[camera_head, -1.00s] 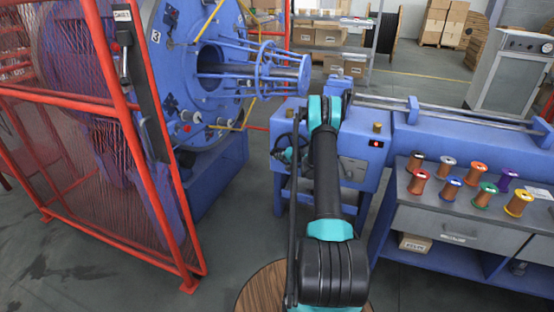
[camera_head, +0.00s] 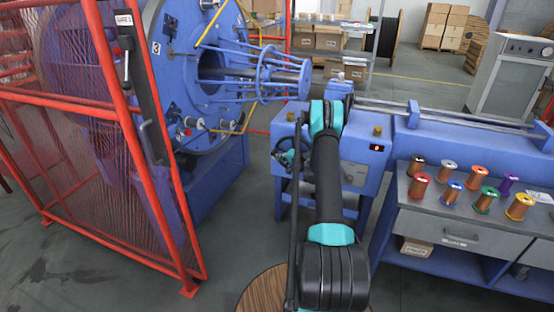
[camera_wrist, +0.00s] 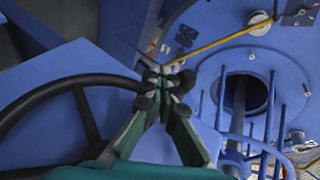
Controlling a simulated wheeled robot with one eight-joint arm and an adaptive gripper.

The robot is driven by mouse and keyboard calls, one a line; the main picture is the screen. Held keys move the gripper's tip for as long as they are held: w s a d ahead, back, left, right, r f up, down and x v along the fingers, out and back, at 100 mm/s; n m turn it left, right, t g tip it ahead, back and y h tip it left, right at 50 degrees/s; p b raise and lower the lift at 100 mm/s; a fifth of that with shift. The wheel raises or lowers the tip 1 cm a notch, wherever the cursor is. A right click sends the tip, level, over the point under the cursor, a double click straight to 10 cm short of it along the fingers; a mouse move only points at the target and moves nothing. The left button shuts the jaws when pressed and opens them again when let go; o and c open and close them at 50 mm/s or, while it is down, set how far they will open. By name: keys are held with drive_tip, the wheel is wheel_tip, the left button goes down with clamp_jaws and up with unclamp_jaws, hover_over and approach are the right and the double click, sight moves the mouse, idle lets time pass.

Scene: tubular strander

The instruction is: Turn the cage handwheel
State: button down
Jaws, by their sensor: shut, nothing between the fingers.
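The cage handwheel is a dark spoked wheel (camera_wrist: 62,86) at the left of the wrist view. In the head view it is small and partly hidden behind my arm, on the front of the blue gearbox (camera_head: 352,176). My gripper (camera_wrist: 163,84) is shut and empty, with its fingertips close to the right end of the visible rim. I cannot tell whether they touch it. The blue cage (camera_head: 262,68), with its rods around a central tube, stands beyond, and its round plate (camera_wrist: 283,88) shows at the right of the wrist view.
A red mesh guard fence (camera_head: 75,165) stands at the left. A bench (camera_head: 455,222) with several coloured wire spools is at the right. A wooden reel (camera_head: 258,290) lies low in front. Grey floor is clear between the fence and the gearbox.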

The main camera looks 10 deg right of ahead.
drive_tip(key=shift+r+t+y, duration=0.3)
drive_tip(key=shift+r+t, duration=0.1)
idle(1.2)
